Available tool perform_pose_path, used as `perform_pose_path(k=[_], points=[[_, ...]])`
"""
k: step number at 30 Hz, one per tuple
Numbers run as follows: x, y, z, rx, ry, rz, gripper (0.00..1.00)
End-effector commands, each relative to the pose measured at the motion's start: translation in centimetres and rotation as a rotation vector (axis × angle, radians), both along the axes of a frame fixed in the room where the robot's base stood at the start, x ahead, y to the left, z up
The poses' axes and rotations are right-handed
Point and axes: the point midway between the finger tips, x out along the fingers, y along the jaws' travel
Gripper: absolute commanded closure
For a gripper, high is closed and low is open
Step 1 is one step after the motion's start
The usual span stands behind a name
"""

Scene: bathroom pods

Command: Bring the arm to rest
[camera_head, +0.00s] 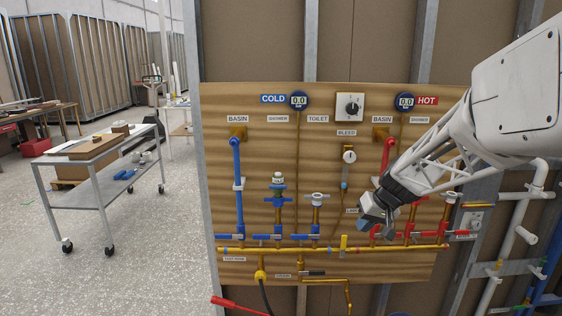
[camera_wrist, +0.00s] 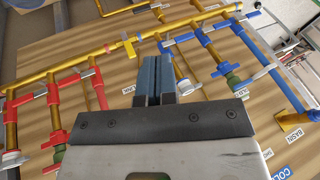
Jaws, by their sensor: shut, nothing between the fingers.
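My gripper (camera_head: 371,217) is in front of the wooden plumbing board (camera_head: 265,187), right of its middle, near the red pipes. Its blue fingers are shut with nothing between them. In the wrist view the closed gripper (camera_wrist: 155,62) points toward the yellow manifold pipe, between the red and blue branches. I cannot tell the exact gap between the fingertips and the board. My white arm (camera_head: 450,140) reaches in from the upper right and hides part of the red pipes.
The brass manifold (camera_head: 290,250) runs along the lower board, with blue pipes (camera_head: 238,190) at left and red pipes (camera_head: 388,160) at right. White pipes (camera_head: 520,215) stand at right. A cart (camera_head: 105,205) stands at left on open floor.

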Motion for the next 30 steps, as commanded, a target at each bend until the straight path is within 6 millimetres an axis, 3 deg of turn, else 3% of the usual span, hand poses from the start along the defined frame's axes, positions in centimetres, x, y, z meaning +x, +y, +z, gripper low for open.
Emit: perform_pose_path(k=[4, 12, 24, 30], points=[[-5.6, 1.9, 2.5, -0.050, 0.028, -0.008, 1.00], [-15.9, 4.0, 5.0, -0.149, 0.070, -0.043, 1.00], [-30.4, 5.0, 5.1, -0.302, 0.087, -0.126, 1.00], [-34.8, 4.7, 4.2, -0.352, 0.081, -0.163, 1.00]])
